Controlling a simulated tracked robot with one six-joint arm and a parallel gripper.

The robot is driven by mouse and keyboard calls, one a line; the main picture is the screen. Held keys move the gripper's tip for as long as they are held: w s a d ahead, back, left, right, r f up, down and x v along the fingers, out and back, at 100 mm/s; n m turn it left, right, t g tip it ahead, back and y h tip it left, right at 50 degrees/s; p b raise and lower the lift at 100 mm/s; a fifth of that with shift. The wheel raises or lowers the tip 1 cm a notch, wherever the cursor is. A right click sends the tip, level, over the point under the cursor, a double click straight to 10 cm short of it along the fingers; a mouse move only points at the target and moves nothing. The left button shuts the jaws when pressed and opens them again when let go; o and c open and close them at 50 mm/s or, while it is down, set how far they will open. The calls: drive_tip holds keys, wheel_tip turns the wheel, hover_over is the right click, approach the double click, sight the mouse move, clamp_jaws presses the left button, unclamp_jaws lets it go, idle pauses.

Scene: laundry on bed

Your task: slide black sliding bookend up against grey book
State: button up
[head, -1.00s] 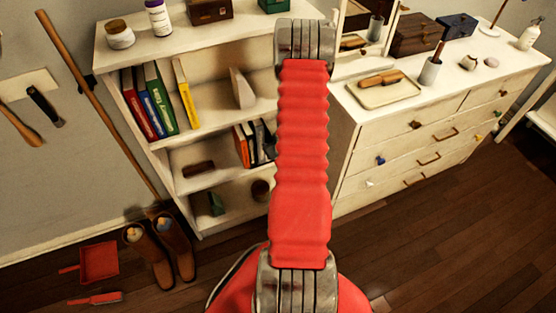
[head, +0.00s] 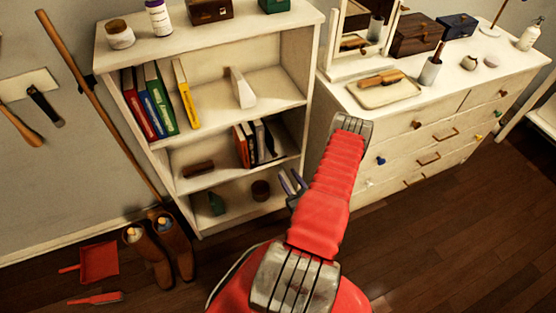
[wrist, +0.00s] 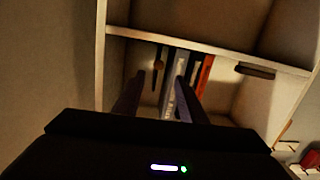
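The grey book (head: 260,141) stands upright on the middle shelf, at the right end of a short row with an orange book (head: 241,147). It also shows in the wrist view (wrist: 181,66). A thin dark upright piece (head: 269,144) just right of it looks like the black bookend; in the wrist view it appears left of the grey book (wrist: 159,62). I cannot tell whether a gap separates them. My gripper (head: 291,181) is open and empty, in front of the shelf's right side and below the book row. In the wrist view its spread fingers (wrist: 160,82) point toward the shelf.
A brown brush-like block (head: 198,169) lies left on the middle shelf. The upper shelf holds several books and a pale bookend (head: 242,88). The right side wall (head: 296,60) bounds the shelves. A white dresser (head: 400,140) stands to the right.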

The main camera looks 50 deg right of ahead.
sight(276, 155)
drive_tip(key=shift+s+a+f+m+t+h, duration=0.15)
drive_tip(key=shift+s+a+m+t+h, duration=0.1)
drive_tip(key=shift+s+a, duration=0.3)
drive_tip(key=shift+s+a+f+m+t+h, duration=0.15)
drive_tip(key=shift+s+a+m+h, duration=0.15)
drive_tip(key=shift+s, duration=0.35)
drive_tip(key=shift+w, duration=0.1)
drive_tip(key=x, duration=1.3)
drive_tip(key=shift+w+d, duration=0.15)
drive_tip(key=shift+w, duration=0.2)
drive_tip(key=shift+c, duration=0.2)
clamp_jaws()
